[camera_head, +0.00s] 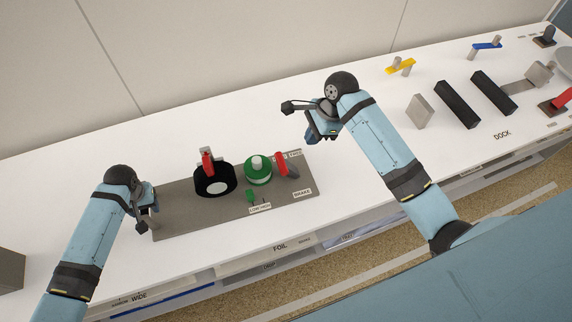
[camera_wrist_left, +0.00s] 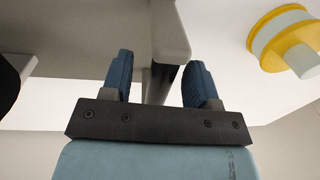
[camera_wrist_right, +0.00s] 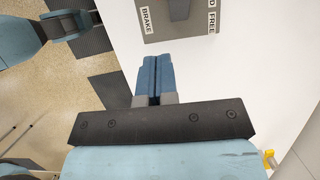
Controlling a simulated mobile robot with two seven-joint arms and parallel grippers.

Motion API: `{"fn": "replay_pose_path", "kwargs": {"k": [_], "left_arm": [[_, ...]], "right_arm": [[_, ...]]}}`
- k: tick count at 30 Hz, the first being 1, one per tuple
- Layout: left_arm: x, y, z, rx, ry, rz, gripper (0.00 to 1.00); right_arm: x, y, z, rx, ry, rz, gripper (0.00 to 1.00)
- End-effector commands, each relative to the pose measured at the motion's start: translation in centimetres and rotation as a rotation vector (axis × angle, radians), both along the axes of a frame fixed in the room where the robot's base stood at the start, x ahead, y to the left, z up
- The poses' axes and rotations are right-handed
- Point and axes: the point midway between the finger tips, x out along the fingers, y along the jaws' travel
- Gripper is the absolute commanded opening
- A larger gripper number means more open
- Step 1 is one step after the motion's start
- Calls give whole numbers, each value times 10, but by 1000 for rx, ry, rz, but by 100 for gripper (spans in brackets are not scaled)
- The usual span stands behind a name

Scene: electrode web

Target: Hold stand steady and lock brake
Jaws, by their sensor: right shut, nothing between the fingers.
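The stand (camera_head: 180,223) is a grey plate on the white table, carrying a black wheel (camera_head: 215,180) with a red-tipped lever, a green spool (camera_head: 257,170) and a red brake lever (camera_head: 281,163) near BRAKE and FREE labels. My left gripper (camera_head: 150,203) is at the stand's left end. In the left wrist view its fingers (camera_wrist_left: 158,80) are apart, with a grey upright part (camera_wrist_left: 160,75) showing between them and gaps on both sides. My right gripper (camera_head: 318,130) is shut and empty, above and beyond the stand's right end. The right wrist view shows its closed fingers (camera_wrist_right: 153,78) and the labelled stand end (camera_wrist_right: 200,22).
A yellow-rimmed spool (camera_wrist_left: 283,40) shows in the left wrist view. Yellow (camera_head: 401,66) and blue (camera_head: 487,46) handled parts, black bars (camera_head: 457,104) and a grey block (camera_head: 419,111) lie to the right. The table behind the stand is clear.

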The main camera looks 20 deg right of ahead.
Motion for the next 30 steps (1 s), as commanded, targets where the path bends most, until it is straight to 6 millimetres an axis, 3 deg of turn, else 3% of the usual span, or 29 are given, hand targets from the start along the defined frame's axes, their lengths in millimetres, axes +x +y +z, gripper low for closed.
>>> {"fn": "replay_pose_path", "kwargs": {"k": [6,11,24,30], "left_arm": [[-5,4,-6,13,12,0,54],[-3,2,4,9,8,1,54],[-2,-6,92,4,2,-1,54],[-2,-8,114,3,3,0,54]], "right_arm": [[0,0,-1,0,0,0,0],[0,0,-1,0,0,0,0],[0,0,-1,0,0,0,0],[0,0,-1,0,0,0,0]]}}
